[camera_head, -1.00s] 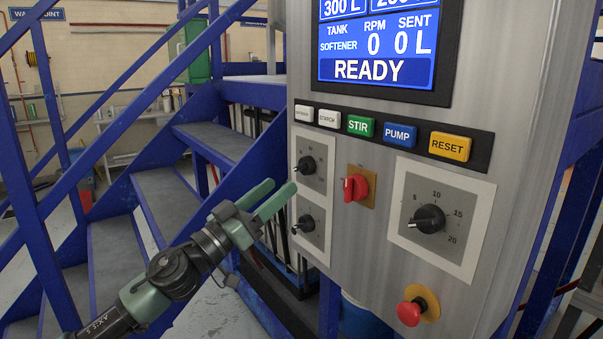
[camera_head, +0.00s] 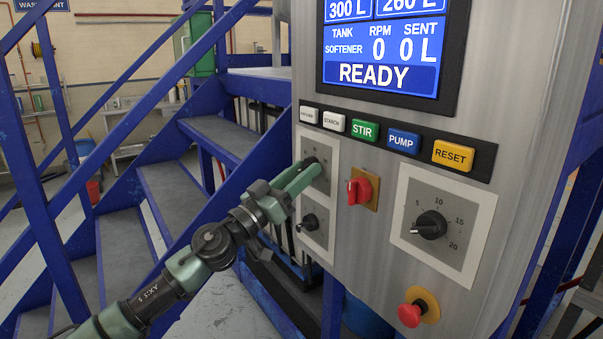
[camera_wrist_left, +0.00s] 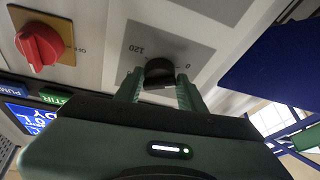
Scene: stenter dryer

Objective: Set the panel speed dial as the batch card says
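The control panel (camera_head: 350,245) carries two small black dials at its left and a large dial (camera_head: 431,225) marked 5, 10, 15 and 20. My left gripper (camera_head: 312,172) is at the upper small dial (camera_head: 310,161) and partly covers it. In the left wrist view this black knob (camera_wrist_left: 159,70) shows between the two fingers (camera_wrist_left: 160,92), with "120" and "0" on its plate. The fingers are open, one at each side, with a small gap to the knob. The lower small dial (camera_head: 310,222) is free. No batch card is in view. My right gripper is out of view.
A red switch (camera_head: 359,189) sits right of the small dials. A button row with STIR (camera_head: 364,130), PUMP (camera_head: 403,141) and RESET (camera_head: 453,154) runs above. The screen (camera_head: 385,45) reads READY. A red stop button (camera_head: 411,313) is below. Blue stairs (camera_head: 175,200) stand left.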

